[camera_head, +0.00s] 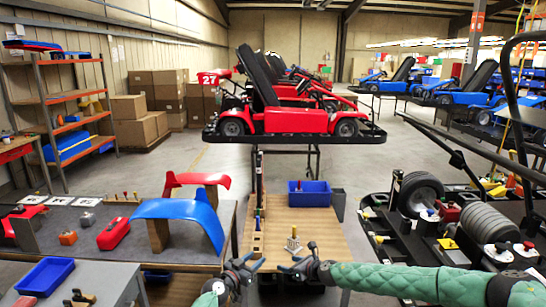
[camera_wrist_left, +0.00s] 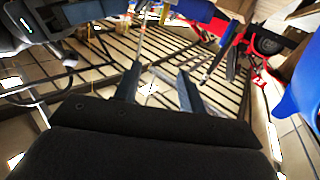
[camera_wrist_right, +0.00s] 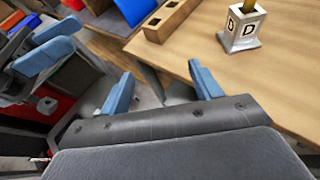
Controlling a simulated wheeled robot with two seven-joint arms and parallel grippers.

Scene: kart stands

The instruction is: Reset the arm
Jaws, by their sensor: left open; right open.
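My left gripper (camera_head: 248,262) is low in the middle of the head view, at the near edge of the wooden table (camera_head: 322,229). Its two fingers stand apart with nothing between them in the left wrist view (camera_wrist_left: 158,90). My right gripper (camera_head: 289,264) is just right of it, its green-sleeved arm coming in from the right. Its blue fingers are open and empty in the right wrist view (camera_wrist_right: 163,88). The left gripper's blue fingers also show at the left of that view (camera_wrist_right: 45,60). The two grippers are close together but look apart.
A blue bin (camera_head: 309,194) and a white holder marked D (camera_wrist_right: 240,30) are on the wooden table. A grey table with a blue fender (camera_head: 182,212) stands left. A kart chassis with wheels (camera_head: 420,192) stands right. A red kart (camera_head: 292,119) is behind.

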